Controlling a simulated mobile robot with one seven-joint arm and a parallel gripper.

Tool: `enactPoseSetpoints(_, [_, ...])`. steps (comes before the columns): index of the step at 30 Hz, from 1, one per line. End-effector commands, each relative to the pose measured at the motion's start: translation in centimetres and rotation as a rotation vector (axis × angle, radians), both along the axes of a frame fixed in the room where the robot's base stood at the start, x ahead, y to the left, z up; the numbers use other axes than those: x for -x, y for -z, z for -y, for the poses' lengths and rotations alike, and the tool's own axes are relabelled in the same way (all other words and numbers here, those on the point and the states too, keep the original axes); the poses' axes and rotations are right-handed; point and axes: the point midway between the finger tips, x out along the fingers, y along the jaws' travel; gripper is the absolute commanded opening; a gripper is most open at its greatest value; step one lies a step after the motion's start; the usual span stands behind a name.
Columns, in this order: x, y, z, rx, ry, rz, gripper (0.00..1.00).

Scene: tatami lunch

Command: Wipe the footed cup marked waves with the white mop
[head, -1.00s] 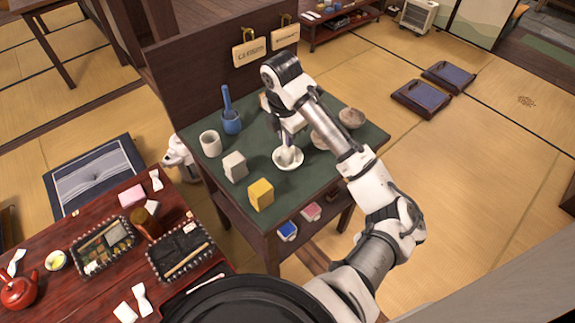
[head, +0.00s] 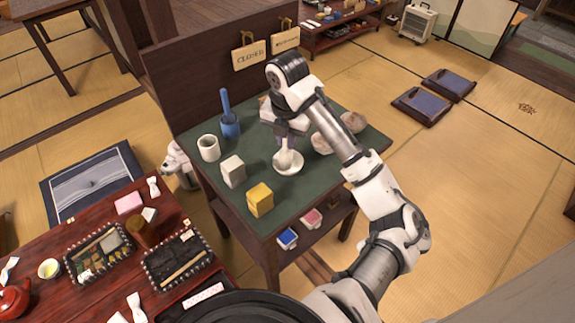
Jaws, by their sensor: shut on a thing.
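My gripper (head: 290,138) points down over the green table top and is shut on a white thing, which looks like the white mop (head: 288,158). Its lower end is in or just over a shallow white vessel (head: 289,169); I cannot tell whether they touch. A pale upright cup (head: 208,148) stands at the table's left side. Two brownish bowls, one nearer (head: 321,143) and one farther (head: 352,122), stand to the right, partly behind my arm. Wave marks are too small to make out on any of them.
A blue holder with a blue handle (head: 229,120) stands behind the pale cup. A grey-white block (head: 232,171) and a yellow block (head: 260,200) stand at the front left. A dark partition with hanging signs (head: 250,55) rises behind. A red low table (head: 60,225) with trays is at lower left.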

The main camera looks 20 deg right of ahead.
Motion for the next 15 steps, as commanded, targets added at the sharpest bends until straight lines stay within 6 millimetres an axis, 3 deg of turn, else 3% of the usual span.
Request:
enactPoseSetpoints(8, [-0.02,-0.77,0.23,-0.002,0.428,-0.003,0.0])
enactPoseSetpoints(15, [-0.11,-0.02,0.59,0.002,0.786,-0.001,0.0])
